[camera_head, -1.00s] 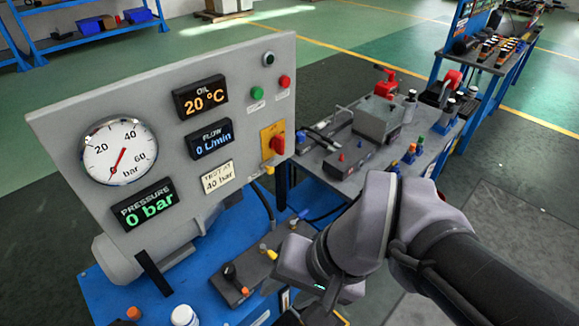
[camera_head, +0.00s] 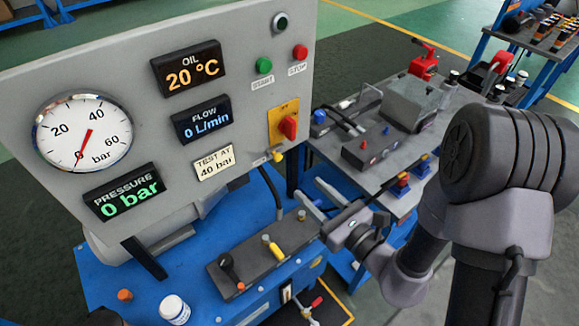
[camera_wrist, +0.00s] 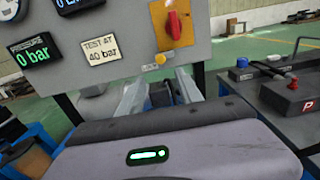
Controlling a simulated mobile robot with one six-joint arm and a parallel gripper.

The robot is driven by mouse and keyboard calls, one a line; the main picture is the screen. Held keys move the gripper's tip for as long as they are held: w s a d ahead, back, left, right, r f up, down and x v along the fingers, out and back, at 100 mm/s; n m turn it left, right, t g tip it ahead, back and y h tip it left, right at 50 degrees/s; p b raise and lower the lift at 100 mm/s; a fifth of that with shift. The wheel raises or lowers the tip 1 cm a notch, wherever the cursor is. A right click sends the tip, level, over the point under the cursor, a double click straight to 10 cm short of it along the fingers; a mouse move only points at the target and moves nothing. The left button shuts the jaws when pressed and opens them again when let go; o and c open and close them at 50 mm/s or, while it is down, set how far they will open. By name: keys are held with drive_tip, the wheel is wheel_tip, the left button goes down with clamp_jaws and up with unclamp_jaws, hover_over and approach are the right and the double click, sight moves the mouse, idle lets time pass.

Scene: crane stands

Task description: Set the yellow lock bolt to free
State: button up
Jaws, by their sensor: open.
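The yellow lock bolt (camera_head: 276,155) sticks out at the lower right of the grey panel (camera_head: 222,20), below the red rotary switch (camera_head: 288,127). In the wrist view the bolt (camera_wrist: 160,59) is a small yellow knob beside a small label, just beyond my fingertips and roughly between them. My gripper (camera_head: 308,189) is open and empty, to the right of and below the bolt in the head view. Its two fingers (camera_wrist: 160,76) point toward the panel in the wrist view. They look apart from the bolt; the exact gap cannot be told.
A valve block (camera_head: 262,262) with a yellow lever and a black lever lies on the blue bench (camera_head: 195,285) below. A white jar (camera_head: 174,309) stands in front. A grey side bench (camera_head: 365,177) with a red-handled device is to the right. The gauge reads near 0 bar.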

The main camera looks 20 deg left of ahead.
sight(279, 159)
drive_tip(key=x, duration=1.1)
drive_tip(key=shift+w+r, duration=0.1)
drive_tip(key=shift+w, duration=0.1)
drive_tip(key=shift+c, duration=0.4)
clamp_jaws()
idle(0.4)
